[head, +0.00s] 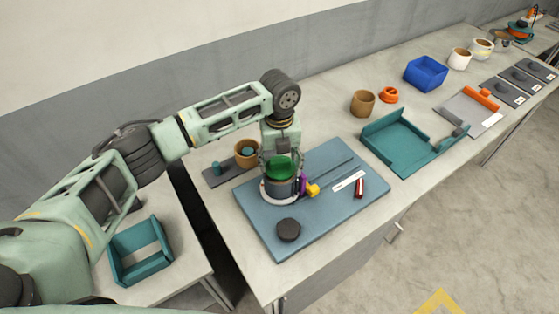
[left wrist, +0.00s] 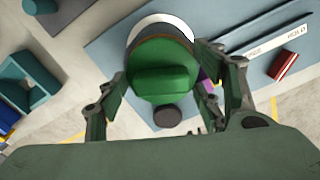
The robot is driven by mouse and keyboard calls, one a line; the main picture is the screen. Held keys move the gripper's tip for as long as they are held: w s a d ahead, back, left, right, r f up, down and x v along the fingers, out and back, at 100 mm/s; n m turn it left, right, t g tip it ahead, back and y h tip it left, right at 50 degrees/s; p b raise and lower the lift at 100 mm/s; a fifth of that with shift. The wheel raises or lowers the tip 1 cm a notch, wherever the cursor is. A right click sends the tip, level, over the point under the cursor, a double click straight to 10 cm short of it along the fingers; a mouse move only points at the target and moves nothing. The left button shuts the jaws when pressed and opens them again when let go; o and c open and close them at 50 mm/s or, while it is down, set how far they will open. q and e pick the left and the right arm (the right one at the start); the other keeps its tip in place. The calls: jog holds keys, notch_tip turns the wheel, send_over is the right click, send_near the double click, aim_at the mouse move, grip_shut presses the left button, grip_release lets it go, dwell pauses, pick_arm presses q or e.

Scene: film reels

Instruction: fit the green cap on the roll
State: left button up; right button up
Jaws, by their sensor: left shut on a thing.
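The green cap (head: 284,167) is between the fingers of my left gripper (head: 281,162), which is shut on it. In the left wrist view the green cap (left wrist: 162,72) shows its round face and raised grip bar, with a finger on each side. The grey roll (head: 278,188) stands upright on the blue mat in a pale ring, directly below the cap. The cap looks roughly in line with the roll; I cannot tell whether it is seated or just above. In the wrist view the cap hides most of the roll. My right gripper is not in view.
On the blue mat (head: 262,225) are a dark disc (head: 288,230), a yellow piece (head: 313,190) close beside the roll, a white strip (head: 348,180) and a red object (head: 359,187). A brown cup (head: 241,160) stands behind. A teal tray (head: 375,149) lies right.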

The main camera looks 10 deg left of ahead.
aim_at(280, 161)
pick_arm(q)
jog(key=shift+f, duration=0.4)
jog(key=o, duration=0.8)
jog(key=shift+o, duration=0.2)
notch_tip(280, 161, up, 6)
jog(key=p, duration=0.5)
jog(key=shift+f, duration=0.15)
jog(key=shift+r, duration=2.65)
